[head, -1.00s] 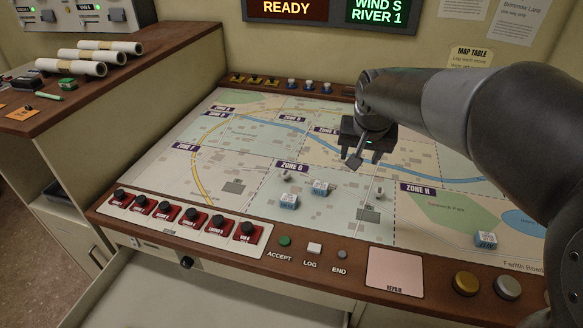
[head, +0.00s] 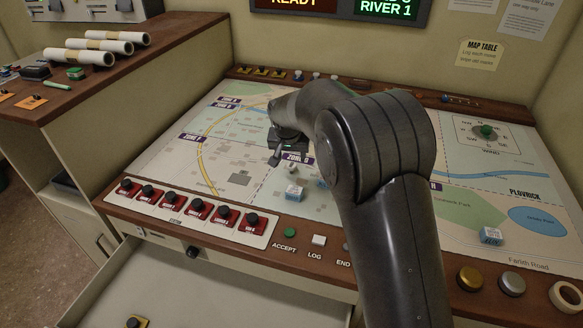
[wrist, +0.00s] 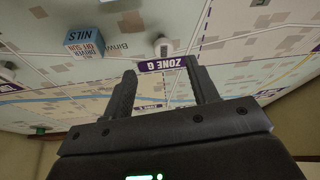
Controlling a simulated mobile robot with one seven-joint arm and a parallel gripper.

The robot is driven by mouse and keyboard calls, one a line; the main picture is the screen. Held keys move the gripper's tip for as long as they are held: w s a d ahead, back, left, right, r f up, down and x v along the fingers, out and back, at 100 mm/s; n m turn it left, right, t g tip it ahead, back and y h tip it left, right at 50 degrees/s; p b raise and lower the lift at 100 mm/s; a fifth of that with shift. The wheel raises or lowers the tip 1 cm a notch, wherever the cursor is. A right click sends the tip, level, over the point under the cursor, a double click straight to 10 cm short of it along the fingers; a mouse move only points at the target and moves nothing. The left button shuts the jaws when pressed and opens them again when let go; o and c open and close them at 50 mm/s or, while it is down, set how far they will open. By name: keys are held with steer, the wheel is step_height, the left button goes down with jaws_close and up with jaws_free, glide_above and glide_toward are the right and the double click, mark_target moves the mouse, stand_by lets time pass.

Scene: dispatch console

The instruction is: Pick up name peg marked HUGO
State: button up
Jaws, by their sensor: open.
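No peg in view can be read as HUGO. My gripper (head: 274,160) is over the map near Zone G. In the wrist view its two fingers (wrist: 161,68) are apart, with nothing between them but the map and the Zone G label. A blue and white block (wrist: 84,42) reading NILS stands left of the fingers there. A small grey peg (wrist: 161,46) is just beyond the fingertips.
The map table (head: 225,168) has red switches (head: 197,207) and buttons along its front edge. My arm hides the middle of the map. Rolled papers (head: 100,46) lie on the left desk. A compass dial with a green knob (head: 486,130) is at the back right.

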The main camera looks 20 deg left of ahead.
mark_target(291, 165)
steer(key=x, duration=0.7)
steer(key=shift+w+a+f, duration=0.2)
steer(key=shift+w+a, duration=0.05)
steer(key=shift+w, duration=0.2)
steer(key=shift+c, duration=0.3)
steer(key=c, duration=1)
steer(key=shift+r, duration=0.1)
